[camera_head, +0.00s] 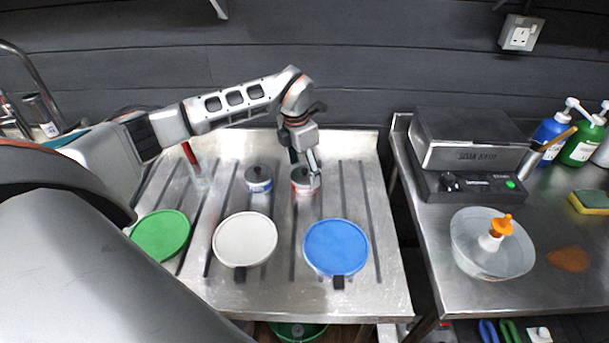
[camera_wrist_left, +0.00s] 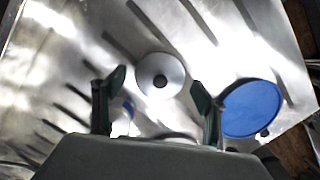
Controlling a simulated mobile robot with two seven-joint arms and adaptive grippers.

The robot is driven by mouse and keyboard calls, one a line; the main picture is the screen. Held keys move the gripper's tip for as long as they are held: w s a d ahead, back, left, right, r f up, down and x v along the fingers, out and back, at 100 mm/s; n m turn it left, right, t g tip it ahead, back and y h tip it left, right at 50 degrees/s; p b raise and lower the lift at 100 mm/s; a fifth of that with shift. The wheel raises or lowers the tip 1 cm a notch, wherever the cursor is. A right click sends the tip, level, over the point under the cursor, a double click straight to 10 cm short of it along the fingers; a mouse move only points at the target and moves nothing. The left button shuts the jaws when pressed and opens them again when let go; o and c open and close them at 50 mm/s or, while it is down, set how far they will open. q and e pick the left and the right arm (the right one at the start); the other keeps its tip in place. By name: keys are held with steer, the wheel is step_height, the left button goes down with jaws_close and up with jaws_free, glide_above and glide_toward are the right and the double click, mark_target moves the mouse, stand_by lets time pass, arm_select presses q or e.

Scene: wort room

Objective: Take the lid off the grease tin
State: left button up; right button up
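Two small lidded tins stand on the ribbed steel drainboard. One has a red label band (camera_head: 305,187), the other a blue band (camera_head: 259,185); I cannot read which is the grease tin. My left gripper (camera_head: 304,162) points down at the red-banded tin and partly covers its top. The blue-banded tin is partly hidden behind one finger there. My right gripper is not in view.
Green (camera_head: 161,235), white (camera_head: 245,240) and blue (camera_head: 336,247) round discs lie in front of the tins. A clear tube with a red stick (camera_head: 197,172) stands left. A scale (camera_head: 470,150), bowl (camera_head: 462,250) and bottles (camera_head: 553,128) occupy the right bench.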

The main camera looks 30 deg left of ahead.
arm_select(q)
steer(key=shift+s, duration=0.1)
steer(key=c, duration=1.2)
steer(key=shift+f, duration=0.1)
jaws_close()
